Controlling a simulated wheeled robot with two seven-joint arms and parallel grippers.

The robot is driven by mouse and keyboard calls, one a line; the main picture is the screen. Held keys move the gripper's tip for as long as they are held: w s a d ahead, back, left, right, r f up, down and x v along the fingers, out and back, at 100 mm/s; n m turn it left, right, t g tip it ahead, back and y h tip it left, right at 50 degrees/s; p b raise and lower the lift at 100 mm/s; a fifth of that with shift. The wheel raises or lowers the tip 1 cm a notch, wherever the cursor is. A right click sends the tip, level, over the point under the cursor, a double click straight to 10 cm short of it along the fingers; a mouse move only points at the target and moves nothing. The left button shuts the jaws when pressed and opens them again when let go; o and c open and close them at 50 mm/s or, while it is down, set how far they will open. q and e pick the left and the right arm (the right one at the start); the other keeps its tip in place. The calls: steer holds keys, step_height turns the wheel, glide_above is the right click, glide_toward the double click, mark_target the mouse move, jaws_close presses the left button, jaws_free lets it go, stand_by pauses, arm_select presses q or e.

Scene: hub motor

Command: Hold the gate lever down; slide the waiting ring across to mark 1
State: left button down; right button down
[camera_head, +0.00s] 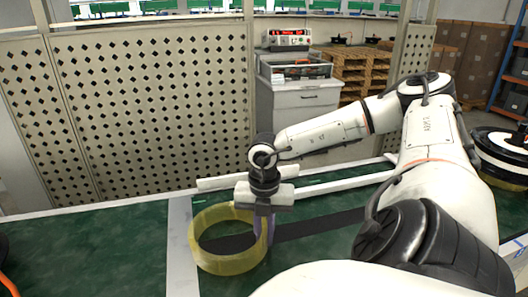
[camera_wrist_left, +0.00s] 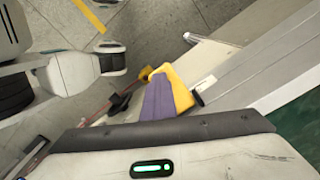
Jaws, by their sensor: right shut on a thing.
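The yellow ring (camera_head: 197,247) rests on the green bench top, over the left end of a dark strip. My right gripper (camera_head: 264,230) points down at the ring's right side, its purple fingers shut on the ring's wall. In the left wrist view, the purple fingers of my left gripper (camera_wrist_left: 158,97) are against or just in front of a yellow piece (camera_wrist_left: 181,85), which may be the gate lever; contact and finger gap are unclear. My left gripper is not visible in the head view. I cannot make out mark 1.
The dark strip (camera_head: 320,224) runs right from the ring across the bench (camera_head: 110,250). A pale band (camera_head: 179,255) crosses the bench left of the ring. White rails (camera_head: 335,186) lie behind it. A black wheel-like motor (camera_head: 505,143) stands at the right, beyond my right arm.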

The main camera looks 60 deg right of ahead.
arm_select(q)
steer(key=shift+w+a+f, duration=0.1)
steer(key=shift+f, duration=0.2)
arm_select(e)
steer(key=shift+s+d, duration=0.3)
steer(key=c, duration=1.7)
jaws_free()
step_height(320, 180, up, 9)
steer(key=shift+f, duration=0.1)
